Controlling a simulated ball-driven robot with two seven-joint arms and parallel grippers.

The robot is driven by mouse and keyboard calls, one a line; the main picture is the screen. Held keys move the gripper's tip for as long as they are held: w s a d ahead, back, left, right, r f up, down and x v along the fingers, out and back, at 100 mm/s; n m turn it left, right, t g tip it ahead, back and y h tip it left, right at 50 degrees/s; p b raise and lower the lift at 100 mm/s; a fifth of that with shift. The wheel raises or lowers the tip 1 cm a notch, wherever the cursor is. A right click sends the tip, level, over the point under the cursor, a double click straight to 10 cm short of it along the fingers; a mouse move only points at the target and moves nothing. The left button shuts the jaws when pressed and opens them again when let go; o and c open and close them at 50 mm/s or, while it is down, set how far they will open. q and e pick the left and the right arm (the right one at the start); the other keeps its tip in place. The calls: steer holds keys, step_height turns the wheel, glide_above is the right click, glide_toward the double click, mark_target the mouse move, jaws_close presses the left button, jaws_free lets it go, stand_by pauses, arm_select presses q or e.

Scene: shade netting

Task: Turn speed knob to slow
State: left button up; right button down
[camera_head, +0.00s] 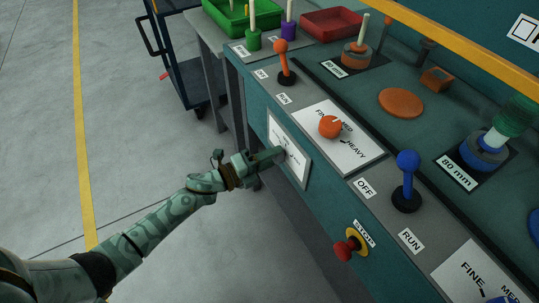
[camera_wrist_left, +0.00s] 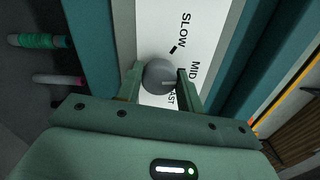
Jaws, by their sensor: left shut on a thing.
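The speed knob (camera_wrist_left: 157,74) is a round grey knob on a white plate with the words SLOW, MID and FAST. Its light pointer line faces the right side of the picture, on the MID and FAST side and away from SLOW. My left gripper (camera_wrist_left: 160,82) is shut on the knob, one finger on each side. In the head view my left gripper (camera_head: 281,153) reaches the white speed plate (camera_head: 300,168) on the bench's front face and hides most of the knob. My right gripper is not in view.
Above on the bench top are an orange knob (camera_head: 330,126) on a FINE/MED/HEAVY plate, an orange lever (camera_head: 284,62) and a blue lever (camera_head: 407,181). A red stop button (camera_head: 345,247) sticks out of the front face. A blue cart (camera_head: 184,62) stands behind; the floor at left is clear.

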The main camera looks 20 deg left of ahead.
arm_select(q)
steer(key=shift+f+n+p, duration=0.15)
steer(key=shift+n+p, duration=1.65)
steer(key=shift+n, duration=3.5)
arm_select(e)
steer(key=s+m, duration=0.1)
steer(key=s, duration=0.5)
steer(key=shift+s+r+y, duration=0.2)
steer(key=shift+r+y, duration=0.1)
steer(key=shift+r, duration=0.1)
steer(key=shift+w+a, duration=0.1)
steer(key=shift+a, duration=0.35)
arm_select(q)
steer(key=o, duration=1)
steer(key=shift+s, duration=0.1)
steer(key=p+v, duration=0.3)
steer(key=v, duration=1.3)
steer(key=shift+a+p, duration=0.15)
steer(key=shift+p, duration=0.25)
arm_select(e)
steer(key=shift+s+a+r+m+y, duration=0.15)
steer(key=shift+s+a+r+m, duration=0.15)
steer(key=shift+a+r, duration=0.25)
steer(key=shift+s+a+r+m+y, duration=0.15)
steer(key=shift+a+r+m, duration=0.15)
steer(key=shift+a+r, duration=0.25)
